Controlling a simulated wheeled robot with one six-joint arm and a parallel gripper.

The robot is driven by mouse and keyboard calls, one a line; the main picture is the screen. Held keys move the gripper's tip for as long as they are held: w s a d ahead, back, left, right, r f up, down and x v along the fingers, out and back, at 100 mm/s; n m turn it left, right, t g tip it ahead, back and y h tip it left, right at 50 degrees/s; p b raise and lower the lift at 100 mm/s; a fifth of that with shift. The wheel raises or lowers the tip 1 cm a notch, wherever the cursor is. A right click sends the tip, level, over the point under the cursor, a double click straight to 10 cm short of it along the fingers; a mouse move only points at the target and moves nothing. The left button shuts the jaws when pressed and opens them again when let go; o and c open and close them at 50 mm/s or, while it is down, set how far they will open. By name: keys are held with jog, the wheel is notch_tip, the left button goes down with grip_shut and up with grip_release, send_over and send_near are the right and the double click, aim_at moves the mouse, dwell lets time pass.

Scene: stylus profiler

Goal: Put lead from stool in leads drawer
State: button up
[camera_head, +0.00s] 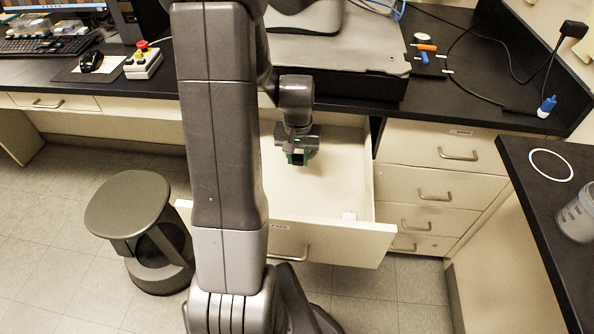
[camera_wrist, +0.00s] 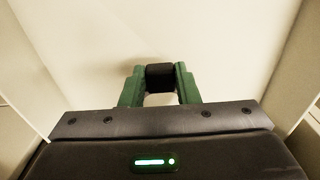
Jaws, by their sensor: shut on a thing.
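My gripper (camera_head: 299,158) is inside the open drawer (camera_head: 345,232), pointing down over its pale floor. In the wrist view, the green fingers of my gripper (camera_wrist: 160,88) are shut on a small black block-like piece, the lead (camera_wrist: 160,76). The pale drawer floor lies below it; I cannot tell whether the lead touches it. In the head view the lead is hidden or too small to make out. The grey stool (camera_head: 128,204) stands on the floor at left with a bare top.
Drawer walls rise on both sides of my gripper. The black counter (camera_head: 425,107) overhangs the drawer's back and carries a large instrument (camera_head: 335,50). A side counter (camera_head: 545,215) with a jar (camera_head: 578,217) is at right.

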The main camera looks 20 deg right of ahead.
aim_at(298, 165)
jog(key=shift+f, duration=2.7)
jog(key=shift+f+b, duration=0.2)
jog(key=shift+b, duration=0.15)
jog(key=o, duration=1)
jog(key=r, duration=0.6)
jog(key=r+p, duration=0.1)
jog(key=r, duration=0.5)
jog(key=shift+s+a+r, duration=0.15)
jog(key=shift+s+r, duration=0.05)
